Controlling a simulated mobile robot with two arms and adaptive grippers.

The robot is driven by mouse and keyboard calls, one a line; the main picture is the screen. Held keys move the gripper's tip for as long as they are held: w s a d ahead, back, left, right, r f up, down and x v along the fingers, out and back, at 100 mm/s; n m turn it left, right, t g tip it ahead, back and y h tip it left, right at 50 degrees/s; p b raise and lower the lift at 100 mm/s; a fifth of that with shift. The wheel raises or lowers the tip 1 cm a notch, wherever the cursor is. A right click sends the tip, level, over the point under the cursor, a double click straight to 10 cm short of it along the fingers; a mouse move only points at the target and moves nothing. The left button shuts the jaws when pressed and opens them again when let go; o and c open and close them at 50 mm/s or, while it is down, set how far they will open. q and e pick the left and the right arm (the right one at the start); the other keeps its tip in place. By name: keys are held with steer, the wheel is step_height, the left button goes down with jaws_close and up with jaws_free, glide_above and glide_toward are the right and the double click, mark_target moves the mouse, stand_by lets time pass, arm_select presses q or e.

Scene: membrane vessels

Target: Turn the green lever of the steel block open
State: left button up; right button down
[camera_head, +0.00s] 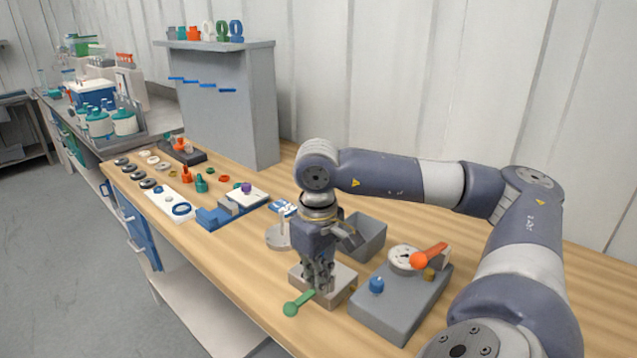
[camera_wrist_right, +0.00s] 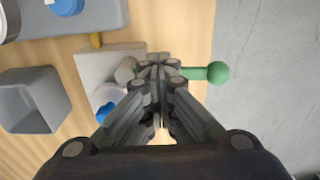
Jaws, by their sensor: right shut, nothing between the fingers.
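The steel block (camera_head: 343,286) sits on the wooden bench near its front edge. It also shows in the right wrist view (camera_wrist_right: 92,66). Its green lever (camera_head: 299,302) points out from the block over the bench's front edge, and its round knob shows in the wrist view (camera_wrist_right: 217,72). My right gripper (camera_head: 318,288) points down over the block; its fingers are shut and empty. In the wrist view its fingertips (camera_wrist_right: 158,72) lie over the inner end of the lever, and whether they touch it I cannot tell. My left gripper is not in view.
A grey block with an orange lever (camera_head: 430,256) and a blue knob (camera_head: 376,285) stands close to the right. A grey open bin (camera_head: 366,240) is behind the steel block. Small parts and a blue fixture (camera_head: 228,213) lie further left.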

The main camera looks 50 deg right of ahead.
steer(key=c, duration=2.3)
jaws_free()
steer(key=shift+s+a+f, duration=0.15)
steer(key=shift+a+f, duration=0.15)
steer(key=shift+f, duration=0.05)
steer(key=o, duration=1.3)
steer(key=shift+a, duration=0.15)
steer(key=o, duration=0.5)
steer(key=shift+w, duration=0.2)
steer(key=o, duration=0.5)
steer(key=shift+d+r, duration=0.1)
steer(key=shift+d, duration=0.3)
steer(key=shift+w+r, duration=0.1)
steer(key=shift+r, duration=0.15)
step_height(320, 180, up, 7)
steer(key=shift+r, duration=0.1)
